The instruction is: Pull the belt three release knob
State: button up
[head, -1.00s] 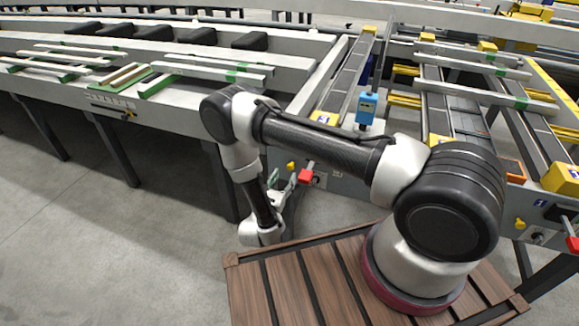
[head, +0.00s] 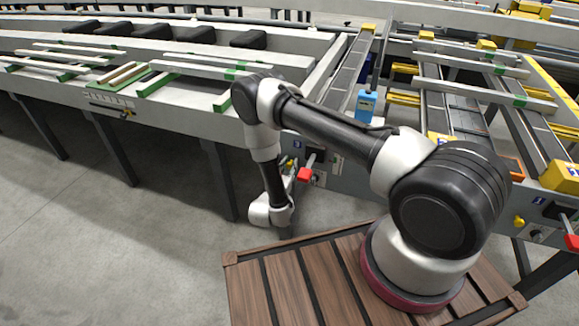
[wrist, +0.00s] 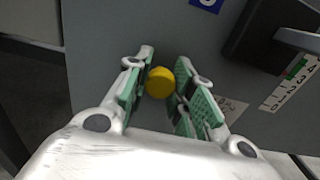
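The yellow round release knob (wrist: 160,82) sits on a grey panel (wrist: 115,25) in the wrist view. My gripper (wrist: 164,66) is open, with one green-padded finger on each side of the knob. The right finger is close to the knob's edge; whether either pad touches it I cannot tell. In the head view a small patch of the knob (head: 290,162) shows beside my gripper (head: 289,176), which is at the panel and largely hidden by my wrist. A blue label (wrist: 207,3) is above the knob; its number is cut off.
Right of the knob, a dark switch box with a grey handle (wrist: 298,40) stands out from the panel, beside a numbered scale (wrist: 291,85). In the head view a red-ended lever (head: 305,174) is just right of my gripper. Open floor (head: 130,240) lies to the left.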

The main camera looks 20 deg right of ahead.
grip_shut()
jog(key=shift+v, duration=0.95)
jog(key=o, duration=0.9)
grip_release()
jog(key=shift+o, duration=0.2)
jog(key=v, duration=1.2)
